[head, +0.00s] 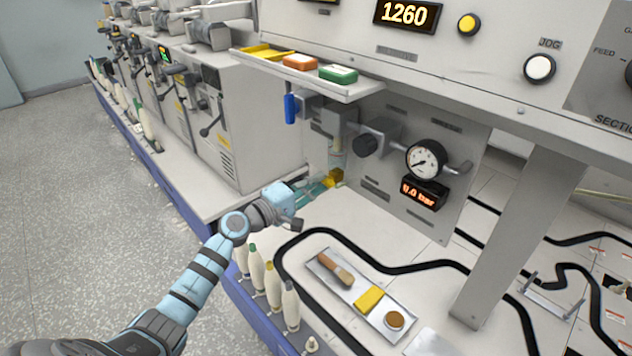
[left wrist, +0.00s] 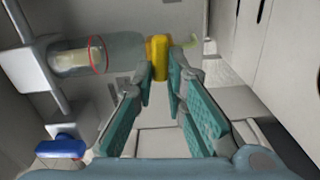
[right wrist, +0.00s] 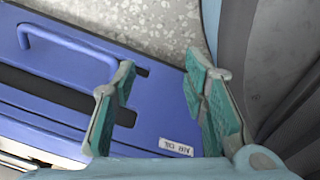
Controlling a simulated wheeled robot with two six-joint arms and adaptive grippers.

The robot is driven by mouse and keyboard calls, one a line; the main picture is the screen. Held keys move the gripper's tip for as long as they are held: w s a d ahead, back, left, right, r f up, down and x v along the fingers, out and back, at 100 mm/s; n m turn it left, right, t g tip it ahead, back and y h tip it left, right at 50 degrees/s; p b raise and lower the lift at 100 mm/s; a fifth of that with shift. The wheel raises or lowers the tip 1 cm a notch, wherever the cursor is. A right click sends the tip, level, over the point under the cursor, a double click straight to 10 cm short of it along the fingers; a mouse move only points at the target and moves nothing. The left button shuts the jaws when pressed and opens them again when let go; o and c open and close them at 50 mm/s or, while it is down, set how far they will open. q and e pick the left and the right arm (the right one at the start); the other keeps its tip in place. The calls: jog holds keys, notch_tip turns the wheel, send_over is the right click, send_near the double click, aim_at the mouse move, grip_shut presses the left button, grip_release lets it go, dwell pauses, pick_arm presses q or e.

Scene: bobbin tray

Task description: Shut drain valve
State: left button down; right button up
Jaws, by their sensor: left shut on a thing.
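The yellow drain valve (head: 336,176) sits at the lower end of a clear filter bowl (head: 337,146) on the grey panel. In the left wrist view the yellow valve (left wrist: 159,58) is between my fingertips, at the end of the clear bowl (left wrist: 95,54). My left gripper (head: 328,184) is shut on it; the fingers also show in the left wrist view (left wrist: 162,78). My right gripper (right wrist: 162,78) is open and empty above a blue panel with a handle.
A blue lever (head: 290,108) hangs beside the filter. A round gauge (head: 425,160) and a red pressure display (head: 419,194) are to the right. A shelf (head: 300,76) overhangs the area.

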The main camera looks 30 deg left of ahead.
pick_arm(q)
jog(key=shift+f+n, duration=0.1)
jog(key=shift+n, duration=0.5)
jog(key=c, duration=1.6)
grip_release()
